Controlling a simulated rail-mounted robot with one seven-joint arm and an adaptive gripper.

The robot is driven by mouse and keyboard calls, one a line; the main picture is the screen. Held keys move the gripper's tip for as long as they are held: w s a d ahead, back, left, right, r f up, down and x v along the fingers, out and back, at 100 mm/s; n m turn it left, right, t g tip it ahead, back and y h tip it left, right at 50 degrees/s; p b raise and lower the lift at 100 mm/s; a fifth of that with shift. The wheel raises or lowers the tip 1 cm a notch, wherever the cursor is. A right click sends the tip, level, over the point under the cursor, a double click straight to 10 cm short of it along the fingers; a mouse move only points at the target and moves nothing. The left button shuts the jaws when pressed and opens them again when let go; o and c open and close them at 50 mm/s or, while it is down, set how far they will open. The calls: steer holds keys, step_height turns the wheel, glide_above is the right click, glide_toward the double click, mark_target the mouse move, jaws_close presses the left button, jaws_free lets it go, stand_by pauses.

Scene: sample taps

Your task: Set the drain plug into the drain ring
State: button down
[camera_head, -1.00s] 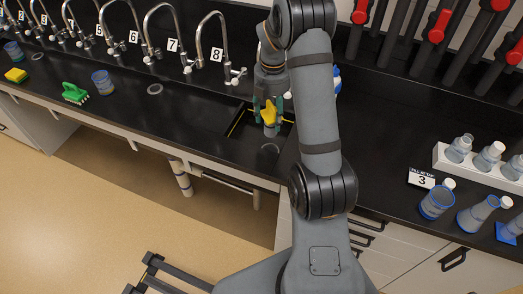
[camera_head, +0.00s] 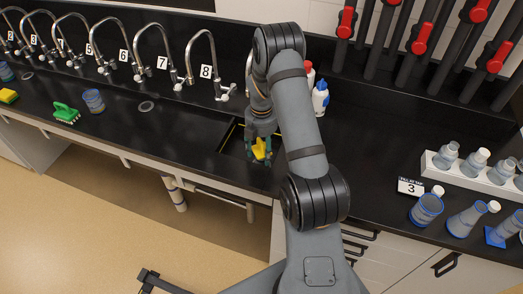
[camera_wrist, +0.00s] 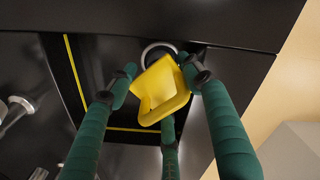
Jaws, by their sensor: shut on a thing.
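My gripper (camera_head: 261,142) has green fingers and is shut on the yellow drain plug (camera_head: 260,151), low at the front edge of the sink. The wrist view shows the plug's yellow body (camera_wrist: 165,92) tilted between the fingers. The grey drain ring (camera_wrist: 158,48) shows just beyond the plug in the wrist view, and the plug overlaps its near part. I cannot tell whether plug and ring touch. In the head view the ring is hidden behind the gripper and plug.
The sink (camera_head: 231,138) has a yellow-lined rim. Numbered taps stand along the back, with tap 8 (camera_head: 213,65) nearest. Bottles (camera_head: 320,97) stand behind my arm. Flasks (camera_head: 427,208) and a white rack (camera_head: 436,166) are at the right.

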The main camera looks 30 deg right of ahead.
steer(key=shift+f, duration=0.3)
steer(key=c, duration=0.8)
jaws_free()
steer(key=shift+w+r, duration=0.1)
steer(key=shift+r, duration=0.45)
step_height(320, 180, up, 12)
steer(key=shift+f+b, duration=0.25)
steer(key=shift+b, duration=0.35)
steer(key=shift+f, duration=0.15)
